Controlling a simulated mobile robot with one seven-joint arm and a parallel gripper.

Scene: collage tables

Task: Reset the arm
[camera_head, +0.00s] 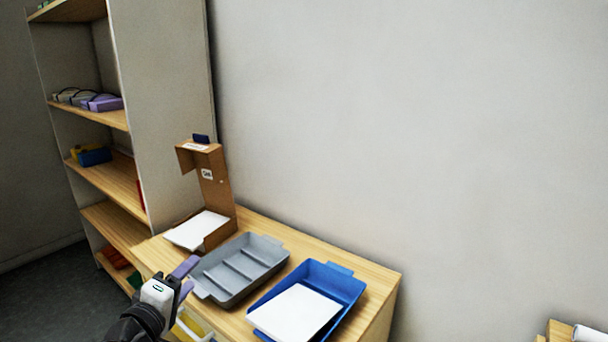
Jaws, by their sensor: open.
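My gripper (187,278) shows at the lower left, in front of the table's left part. Its two purple-grey fingers are apart, and I see nothing between them. The white wrist and dark arm link behind it are mine. The fingers appear close to the left end of a grey divided tray (262,249); I cannot tell whether they touch it.
A wooden table (377,275) holds the grey tray, a blue tray (347,285) with a white slab and a brown cardboard stand (215,185) over a white sheet. A yellow item (196,323) is partly hidden by my arm. A shelf (165,100) stands left.

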